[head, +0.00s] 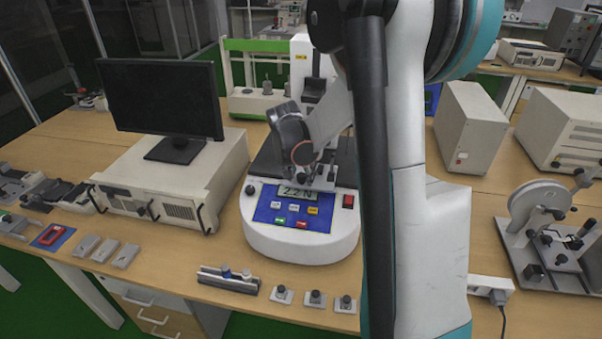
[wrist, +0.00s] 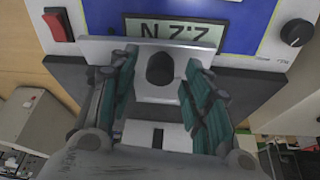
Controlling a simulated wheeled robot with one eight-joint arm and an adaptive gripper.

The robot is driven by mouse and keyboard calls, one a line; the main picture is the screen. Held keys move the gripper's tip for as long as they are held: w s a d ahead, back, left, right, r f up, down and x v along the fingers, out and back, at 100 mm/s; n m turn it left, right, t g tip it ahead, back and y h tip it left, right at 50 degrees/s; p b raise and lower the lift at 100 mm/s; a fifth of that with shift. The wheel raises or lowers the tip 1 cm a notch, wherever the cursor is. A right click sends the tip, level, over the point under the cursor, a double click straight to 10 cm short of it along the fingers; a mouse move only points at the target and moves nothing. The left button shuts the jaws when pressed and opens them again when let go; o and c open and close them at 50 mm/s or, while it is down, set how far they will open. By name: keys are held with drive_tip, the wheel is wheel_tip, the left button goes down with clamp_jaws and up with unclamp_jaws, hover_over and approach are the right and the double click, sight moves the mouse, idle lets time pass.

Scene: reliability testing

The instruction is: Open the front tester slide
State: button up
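The tester (head: 303,238) stands mid-table in the head view, with a rounded white base and a blue panel. Its display (head: 298,192) reads about 2.2 N and shows upside down in the wrist view (wrist: 175,32). The front slide (wrist: 158,92) is a light grey metal plate with an upright lip and a dark round knob (wrist: 161,68). My gripper (wrist: 163,85) is open, with teal-padded fingers on either side of the knob and visible gaps between. In the head view my gripper (head: 306,178) is low over the tester, just behind the panel; my arm hides the tester's right side.
A monitor (head: 160,97) on a beige case (head: 172,185) stands left of the tester. A small rail fixture (head: 228,281) and several small clamps lie along the front edge. A wheel device (head: 545,235) stands at right. Bare tabletop shows left of the tester's base.

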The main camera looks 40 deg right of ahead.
drive_tip(key=shift+r, duration=0.1)
drive_tip(key=v, duration=1.1)
drive_tip(key=shift+r, duration=0.4)
drive_tip(key=shift+s+a, duration=0.1)
drive_tip(key=shift+a, duration=0.05)
drive_tip(key=s+a+r+n+t+y, duration=0.1)
drive_tip(key=s+a+r+n, duration=0.1)
drive_tip(key=a, duration=0.5)
drive_tip(key=s+a+r+n+t+y, duration=0.1)
drive_tip(key=s+a+r+n, duration=0.15)
drive_tip(key=a, duration=0.35)
drive_tip(key=s+a+f+n+t+y, duration=0.1)
drive_tip(key=s+a+f+n, duration=0.1)
drive_tip(key=s, duration=0.5)
drive_tip(key=s+a+f+n+t+y+b, duration=0.1)
drive_tip(key=s+a+f+n, duration=0.1)
drive_tip(key=s+a+n, duration=0.3)
drive_tip(key=s+a, duration=0.1)
drive_tip(key=s, duration=0.2)
drive_tip(key=shift+t, duration=0.4)
